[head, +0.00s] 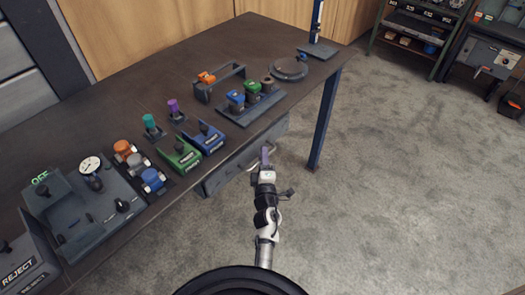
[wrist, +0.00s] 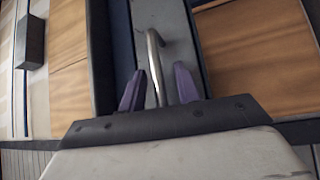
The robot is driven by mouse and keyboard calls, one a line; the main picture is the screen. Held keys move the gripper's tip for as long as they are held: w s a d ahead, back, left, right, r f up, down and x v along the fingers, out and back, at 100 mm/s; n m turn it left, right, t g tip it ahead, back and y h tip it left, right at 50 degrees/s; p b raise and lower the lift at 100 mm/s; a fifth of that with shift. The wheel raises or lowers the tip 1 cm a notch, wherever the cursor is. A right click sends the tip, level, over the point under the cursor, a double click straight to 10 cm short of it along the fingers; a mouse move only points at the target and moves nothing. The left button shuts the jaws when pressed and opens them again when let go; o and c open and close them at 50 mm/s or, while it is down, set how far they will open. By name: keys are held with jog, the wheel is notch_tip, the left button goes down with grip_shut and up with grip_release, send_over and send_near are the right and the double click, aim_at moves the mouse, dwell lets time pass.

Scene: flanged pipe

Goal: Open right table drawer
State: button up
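The right table drawer (head: 275,133) has a grey front under the table's near edge, toward its right end; it looks closed. Its bent metal handle (wrist: 154,55) shows in the wrist view against the grey front. My gripper (head: 265,152) is at the drawer front in the head view and covers part of the handle. In the wrist view my gripper (wrist: 160,84) has its two purple fingers apart, one on each side of the handle bar, with gaps showing. Whether a finger touches the bar cannot be told.
The dark table (head: 100,120) carries a green box (head: 180,155), a blue box (head: 204,138), a gauge panel (head: 85,205) and several coloured parts. A blue table leg (head: 323,120) stands right of the drawer. The carpet (head: 400,190) in front and to the right is clear.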

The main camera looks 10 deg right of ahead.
jog(key=shift+s, duration=0.1)
grip_shut()
dwell(0.4)
